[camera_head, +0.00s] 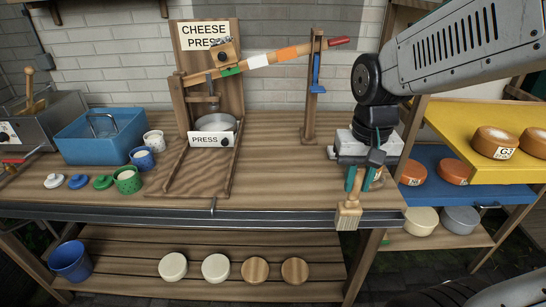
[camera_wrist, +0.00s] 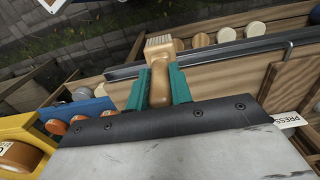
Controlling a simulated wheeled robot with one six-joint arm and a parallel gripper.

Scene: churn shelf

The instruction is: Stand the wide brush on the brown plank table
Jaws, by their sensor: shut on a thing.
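The wide brush (camera_head: 347,217) has a light wooden handle and pale bristles. My gripper (camera_head: 363,180) is shut on its handle at the front right edge of the brown plank table (camera_head: 270,183). The bristles point down and hang in front of the table's dark front rail in the head view. In the wrist view the brush (camera_wrist: 160,55) sits between the green fingers of my gripper (camera_wrist: 160,90), bristles pointing away from the wrist. I cannot tell whether the brush touches the table edge.
The cheese press (camera_head: 212,110) stands mid-table with its base board. A blue bin (camera_head: 100,135) and several small pots stand at left. At right is a yellow shelf (camera_head: 460,130) with cheeses, above a blue one (camera_head: 432,160). The table's right-centre is clear.

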